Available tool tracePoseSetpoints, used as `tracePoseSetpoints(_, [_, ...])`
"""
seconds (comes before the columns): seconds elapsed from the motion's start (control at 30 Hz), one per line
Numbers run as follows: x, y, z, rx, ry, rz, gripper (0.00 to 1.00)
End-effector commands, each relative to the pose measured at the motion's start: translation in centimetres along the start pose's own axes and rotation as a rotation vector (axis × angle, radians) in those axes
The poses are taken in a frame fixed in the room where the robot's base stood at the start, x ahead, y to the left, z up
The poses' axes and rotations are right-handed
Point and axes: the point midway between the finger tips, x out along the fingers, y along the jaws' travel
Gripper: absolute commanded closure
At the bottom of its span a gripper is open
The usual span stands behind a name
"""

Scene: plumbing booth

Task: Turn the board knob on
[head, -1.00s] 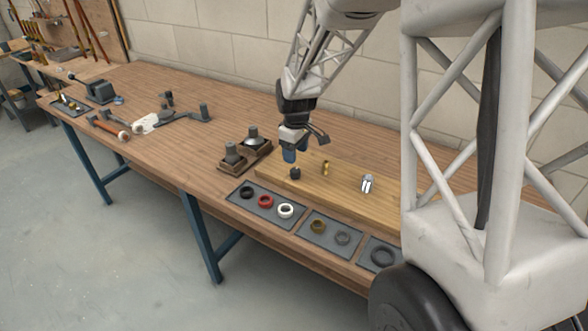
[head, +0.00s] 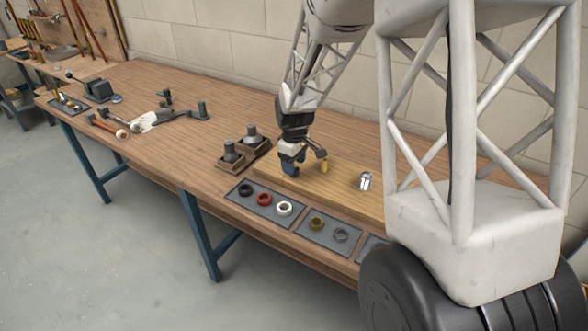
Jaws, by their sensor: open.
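The wooden board (head: 340,184) lies on the right part of the bench. A brass fitting (head: 324,166) and a shiny chrome fitting (head: 365,181) stand on it. My gripper (head: 292,166) is low over the board's left end, left of the brass fitting, pointing down with its jaws open. The dark knob at that end is hidden behind or between the fingers. I cannot tell whether the fingers touch it, nor how it is turned.
Grey mats in front of the board hold black, red and white rings (head: 264,199), a brass ring (head: 316,223) and a grey nut (head: 341,234). Two small wooden boxes (head: 231,163) with grey parts stand left of the board. The bench's middle (head: 150,153) is mostly clear.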

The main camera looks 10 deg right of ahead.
Motion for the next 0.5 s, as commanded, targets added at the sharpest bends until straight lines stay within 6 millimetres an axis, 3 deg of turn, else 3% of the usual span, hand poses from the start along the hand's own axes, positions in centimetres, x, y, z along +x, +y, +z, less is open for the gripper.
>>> tracePoseSetpoints(0.2, [2.1,0.0,0.0,0.000,-0.001,-0.001,0.40])
tracePoseSetpoints(0.5, [2.7,0.0,0.0,0.000,0.000,0.000,0.40])
